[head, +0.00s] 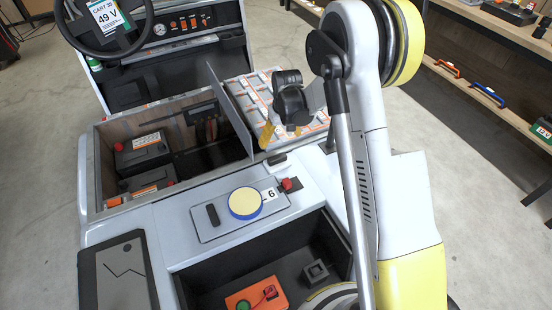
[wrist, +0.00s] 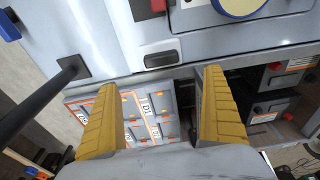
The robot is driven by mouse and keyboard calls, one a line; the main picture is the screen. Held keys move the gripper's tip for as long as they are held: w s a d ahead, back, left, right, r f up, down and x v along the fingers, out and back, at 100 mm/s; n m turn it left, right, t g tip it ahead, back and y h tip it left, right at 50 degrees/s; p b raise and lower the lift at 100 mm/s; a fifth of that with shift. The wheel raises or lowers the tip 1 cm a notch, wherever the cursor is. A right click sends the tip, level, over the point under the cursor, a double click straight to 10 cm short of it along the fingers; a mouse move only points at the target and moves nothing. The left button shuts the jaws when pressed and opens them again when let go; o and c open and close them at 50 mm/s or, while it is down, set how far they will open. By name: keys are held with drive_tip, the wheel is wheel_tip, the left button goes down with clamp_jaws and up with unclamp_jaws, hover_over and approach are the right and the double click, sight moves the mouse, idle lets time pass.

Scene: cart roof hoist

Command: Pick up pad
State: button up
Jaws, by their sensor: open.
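The pad (head: 246,203), a round cream disc with a blue rim, lies on a grey plate on the cart's top, left of a "6" tag. Its edge also shows at the top of the wrist view (wrist: 238,8). My gripper (head: 280,133) is apart from the pad, behind and above it, over the cart's rear compartments. Its two yellow fingers stand wide apart with nothing between them in the wrist view (wrist: 160,88). The pad's underside is hidden.
A raised divider panel (head: 229,110) stands beside an orange-lined battery pack (head: 250,95). Black batteries (head: 143,150) sit in the open bay at left. A red knob (head: 287,184) is right of the pad. An open bin in front holds an orange box (head: 257,296).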

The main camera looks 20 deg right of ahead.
sight(277, 157)
drive_tip(key=f, duration=0.3)
drive_tip(key=f+b, duration=0.1)
drive_tip(key=f, duration=0.1)
drive_tip(key=w+f+b, duration=0.1)
drive_tip(key=f, duration=0.2)
drive_tip(key=shift+a+f, duration=0.1)
drive_tip(key=shift+f, duration=0.2)
drive_tip(key=f+b, duration=0.2)
drive_tip(key=f, duration=0.1)
drive_tip(key=f+b, duration=0.1)
drive_tip(key=f, duration=0.1)
drive_tip(key=shift+w+a+f, duration=0.1)
drive_tip(key=shift+w+a, duration=0.1)
drive_tip(key=shift+w, duration=0.2)
drive_tip(key=shift+c, duration=1)
drive_tip(key=c, duration=1.2)
drive_tip(key=shift+r, duration=0.2)
wheel_tip(277, 157, up, 4)
drive_tip(key=shift+r+p, duration=0.15)
drive_tip(key=shift+p, duration=1.05)
drive_tip(key=s+d+r+p, duration=0.1)
drive_tip(key=s+d+r, duration=0.1)
drive_tip(key=d, duration=0.1)
drive_tip(key=s+d+r+p, duration=0.1)
drive_tip(key=s+d+r, duration=0.1)
drive_tip(key=d, duration=0.1)
drive_tip(key=s+d+r+p, duration=0.2)
drive_tip(key=d, duration=0.2)
drive_tip(key=shift+r, duration=0.3)
